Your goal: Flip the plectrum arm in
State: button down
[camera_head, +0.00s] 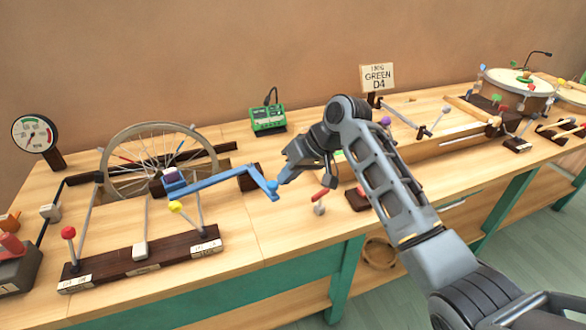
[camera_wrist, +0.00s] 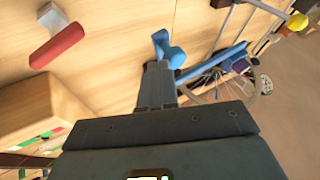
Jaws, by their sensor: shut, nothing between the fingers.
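A spoked wheel (camera_head: 108,166) stands upright on the bench at the left. A blue cranked arm (camera_head: 215,179) runs from a purple block (camera_head: 173,179) by the wheel toward my gripper (camera_head: 287,176). Its blue end knob (camera_head: 272,187) is right beside my fingertips; I cannot tell whether they touch. In the wrist view, my shut, empty fingers (camera_wrist: 157,84) point at the blue knob (camera_wrist: 170,52), with the wheel (camera_wrist: 213,86) behind. In front of the wheel, a dark base has a red-knobbed lever (camera_head: 69,233) and a yellow-knobbed lever (camera_head: 176,206). No part is readably labelled as the plectrum arm.
A red-handled lever (camera_head: 320,194) stands right of my gripper and shows in the wrist view (camera_wrist: 57,46). A green box (camera_head: 268,119) and a "GREEN D4" sign (camera_head: 377,77) are behind. A dial (camera_head: 35,133) stands at far left. Bare bench top lies around the green box.

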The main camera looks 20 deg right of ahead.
jog(key=shift+s+a+r+m+t+p, duration=0.15)
jog(key=shift+s+a+m+p, duration=0.2)
jog(key=shift+a+p, duration=0.4)
jog(key=shift+s+a+r+m+t+p, duration=0.1)
jog(key=shift+s+a+m+t+p, duration=0.2)
jog(key=shift+a+p, duration=0.4)
jog(key=shift+a+f+h+p, duration=0.3)
jog(key=shift+a+p, duration=0.05)
jog(key=shift+a, duration=0.05)
